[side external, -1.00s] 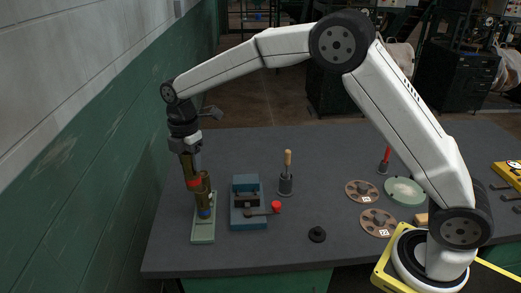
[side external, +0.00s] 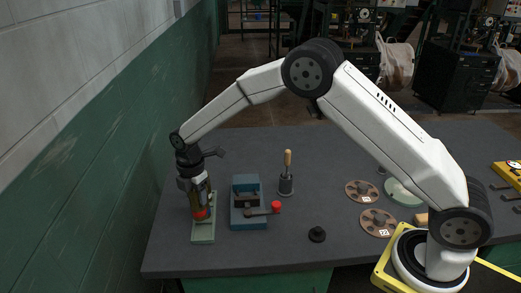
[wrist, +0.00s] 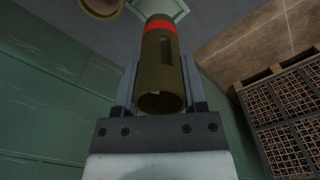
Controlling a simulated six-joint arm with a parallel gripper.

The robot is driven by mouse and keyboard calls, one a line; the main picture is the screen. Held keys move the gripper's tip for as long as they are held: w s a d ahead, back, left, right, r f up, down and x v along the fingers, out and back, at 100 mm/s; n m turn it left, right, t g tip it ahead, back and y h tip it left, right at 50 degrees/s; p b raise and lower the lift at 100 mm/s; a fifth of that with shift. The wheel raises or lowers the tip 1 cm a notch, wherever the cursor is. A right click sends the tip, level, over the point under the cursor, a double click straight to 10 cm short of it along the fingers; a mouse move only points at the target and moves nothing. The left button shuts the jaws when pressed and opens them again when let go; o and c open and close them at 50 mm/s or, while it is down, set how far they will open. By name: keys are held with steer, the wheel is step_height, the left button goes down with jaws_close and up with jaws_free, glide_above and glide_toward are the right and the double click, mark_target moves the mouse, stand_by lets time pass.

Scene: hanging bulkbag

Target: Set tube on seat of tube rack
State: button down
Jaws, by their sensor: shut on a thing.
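The tube (wrist: 160,70) is a hollow olive cylinder with a red band and a slot in its side. My gripper (wrist: 160,88) is shut on it, one finger on each side. In the side view my gripper (side external: 196,188) points down at the left of the bench, and the tube's red band (side external: 200,213) shows just below it. The tube stands about upright over the pale green base of the tube rack (side external: 203,237), with its lower end close to the base. I cannot tell whether it touches the seat. A brown round part (wrist: 100,6) shows at the wrist view's top left.
A blue-grey fixture (side external: 248,205) with a red-knobbed lever (side external: 276,207) stands just right of the rack. A wooden-handled tool (side external: 287,170) stands upright behind it. A black knob-like piece (side external: 317,234) lies at the front. The green wall (side external: 110,190) is close on the left.

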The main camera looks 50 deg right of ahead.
steer(key=shift+f, duration=3.35)
steer(key=shift+c, duration=0.3)
jaws_free()
steer(key=shift+r, duration=0.1)
step_height(320, 180, up, 7)
